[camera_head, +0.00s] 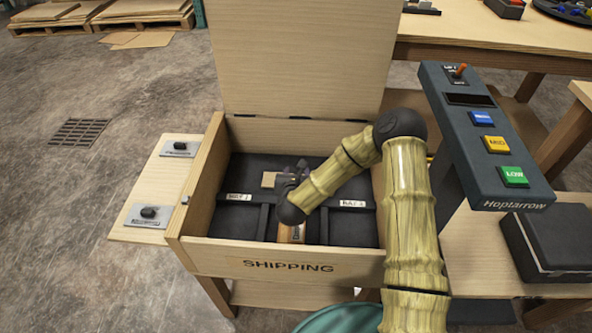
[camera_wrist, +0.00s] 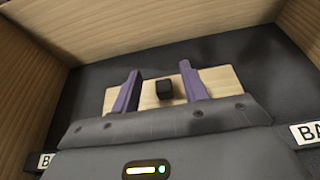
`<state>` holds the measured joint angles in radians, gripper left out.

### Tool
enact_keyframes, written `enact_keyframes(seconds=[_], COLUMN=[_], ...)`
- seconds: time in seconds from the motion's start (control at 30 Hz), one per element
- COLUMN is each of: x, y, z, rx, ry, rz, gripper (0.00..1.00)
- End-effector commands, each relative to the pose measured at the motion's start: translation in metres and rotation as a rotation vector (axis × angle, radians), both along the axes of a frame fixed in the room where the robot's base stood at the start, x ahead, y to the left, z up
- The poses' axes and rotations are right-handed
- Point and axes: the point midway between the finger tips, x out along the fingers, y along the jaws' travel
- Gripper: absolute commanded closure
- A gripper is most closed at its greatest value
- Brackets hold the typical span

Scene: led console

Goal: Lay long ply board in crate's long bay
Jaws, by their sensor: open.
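The shipping crate (camera_head: 193,190) stands with its lid up and its dark inside open. A pale ply board (camera_head: 269,180) lies in the wide bay at the back; it also shows in the wrist view (camera_wrist: 222,80) with a black knob (camera_wrist: 164,88) on its top. My gripper (camera_head: 299,171) reaches down into that bay over the board. In the wrist view its purple fingers (camera_wrist: 160,82) stand open on either side of the knob, with a gap on each side. My arm and gripper hide much of the board in the head view.
Dark dividers with bay labels (camera_head: 352,204) cross the crate in front of the board. A brown piece (camera_head: 292,232) shows in a front bay, partly hidden by my arm. The raised lid (camera_head: 300,55) stands behind. A button console (camera_head: 486,140) stands close on the right.

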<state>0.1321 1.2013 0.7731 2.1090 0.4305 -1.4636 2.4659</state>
Motion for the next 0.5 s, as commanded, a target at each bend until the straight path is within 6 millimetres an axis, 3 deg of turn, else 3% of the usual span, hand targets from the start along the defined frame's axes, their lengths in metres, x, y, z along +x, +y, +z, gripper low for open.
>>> enact_keyframes(seconds=[0.23,0.5], x=[-0.042,-0.055], y=[0.002,0.001], z=[0.018,0.022], rx=[0.001,0.000], ry=[0.002,0.000], rz=[0.002,-0.001], gripper=[0.56,0.56])
